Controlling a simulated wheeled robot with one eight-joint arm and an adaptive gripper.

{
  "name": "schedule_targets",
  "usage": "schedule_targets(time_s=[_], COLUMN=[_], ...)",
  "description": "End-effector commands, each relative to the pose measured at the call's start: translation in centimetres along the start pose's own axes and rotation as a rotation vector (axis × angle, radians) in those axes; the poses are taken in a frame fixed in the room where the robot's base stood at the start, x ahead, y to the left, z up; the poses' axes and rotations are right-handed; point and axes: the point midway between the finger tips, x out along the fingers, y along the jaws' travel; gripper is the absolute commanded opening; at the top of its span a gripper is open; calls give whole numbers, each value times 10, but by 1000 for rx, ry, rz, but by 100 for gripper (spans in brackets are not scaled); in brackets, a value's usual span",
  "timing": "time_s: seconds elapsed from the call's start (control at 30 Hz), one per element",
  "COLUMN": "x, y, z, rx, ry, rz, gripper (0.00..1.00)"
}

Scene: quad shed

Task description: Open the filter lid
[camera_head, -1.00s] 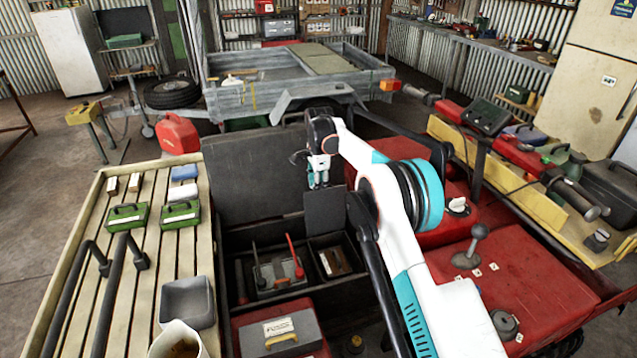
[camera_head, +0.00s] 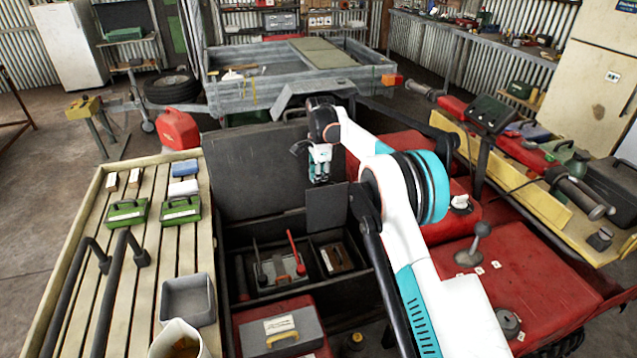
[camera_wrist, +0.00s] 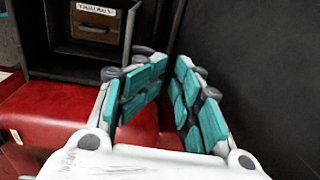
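A small dark square lid (camera_head: 327,207), which looks like the filter lid, stands upright behind an open compartment. A brown labelled item lies in that compartment (camera_head: 337,258), and it also shows in the wrist view (camera_wrist: 95,22). My gripper (camera_head: 320,178) hangs just above and behind the lid's top edge in the head view. In the wrist view my gripper (camera_wrist: 168,88) has its two teal-padded fingers apart, with nothing visibly held between them. A dark panel (camera_wrist: 250,60) fills the right side there; I cannot tell whether the fingers touch it.
A large black lid (camera_head: 255,180) stands open behind the box. A tool tray (camera_head: 280,275) and grey case (camera_head: 280,335) lie left of and below the compartment. Red bodywork (camera_head: 520,290) is at right. A slatted bench (camera_head: 80,240) with green cases is at left.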

Motion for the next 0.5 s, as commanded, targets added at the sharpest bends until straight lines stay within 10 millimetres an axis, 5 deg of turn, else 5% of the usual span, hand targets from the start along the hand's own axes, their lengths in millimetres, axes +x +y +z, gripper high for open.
schedule_targets(time_s=[0.3,0.5], x=[-65,-87], y=[0,0], z=[1,2], rx=[-1,-1], ry=[-1,-1], rz=[0,0], gripper=[29,29])
